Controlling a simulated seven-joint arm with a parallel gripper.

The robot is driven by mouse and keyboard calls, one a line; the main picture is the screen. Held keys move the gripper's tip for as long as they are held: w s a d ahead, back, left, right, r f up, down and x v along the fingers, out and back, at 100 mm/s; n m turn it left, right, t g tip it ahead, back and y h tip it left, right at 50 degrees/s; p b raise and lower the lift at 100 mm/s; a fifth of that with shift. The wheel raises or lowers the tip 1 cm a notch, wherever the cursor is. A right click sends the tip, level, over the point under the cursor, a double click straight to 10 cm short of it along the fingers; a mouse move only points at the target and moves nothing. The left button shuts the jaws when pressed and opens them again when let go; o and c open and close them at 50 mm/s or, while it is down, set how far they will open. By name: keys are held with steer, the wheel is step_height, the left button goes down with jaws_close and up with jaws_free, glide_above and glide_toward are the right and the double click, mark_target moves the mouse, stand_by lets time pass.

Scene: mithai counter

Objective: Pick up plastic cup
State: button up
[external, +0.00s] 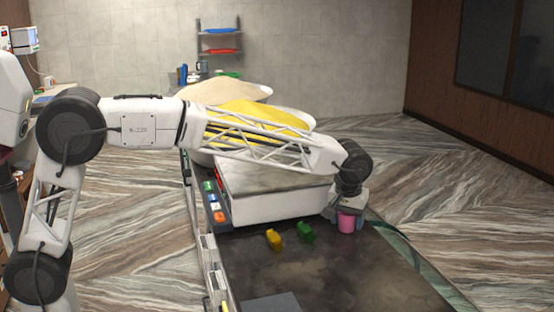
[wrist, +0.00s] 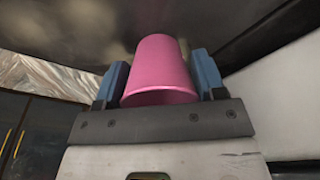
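The pink plastic cup (external: 347,223) is at the right side of the dark counter, just below my gripper (external: 348,209). In the wrist view the cup (wrist: 160,70) is between the two blue fingers of my gripper (wrist: 160,80), with its wider end toward the palm. Both fingers lie against the cup's sides, with no clear gap, so my gripper looks shut on it. Whether the cup's base touches the counter cannot be told for sure.
A large weighing scale (external: 275,205) stands just left of the cup. Heaped bowls (external: 292,114) are behind it. A yellow item (external: 274,239) and a green item (external: 306,232) lie on the counter (external: 345,275). The counter's front is mostly clear, and its right edge is close to the cup.

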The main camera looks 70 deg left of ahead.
steer(key=c, duration=0.3)
steer(key=shift+c, duration=0.2)
steer(key=shift+r, duration=0.15)
steer(key=shift+r, duration=1.25)
steer(key=shift+s+r, duration=0.45)
steer(key=shift+s, duration=0.1)
steer(key=s, duration=0.5)
steer(key=s+r, duration=0.1)
steer(key=s, duration=0.9)
steer(key=shift+d+r, duration=0.2)
steer(key=shift+d, duration=0.15)
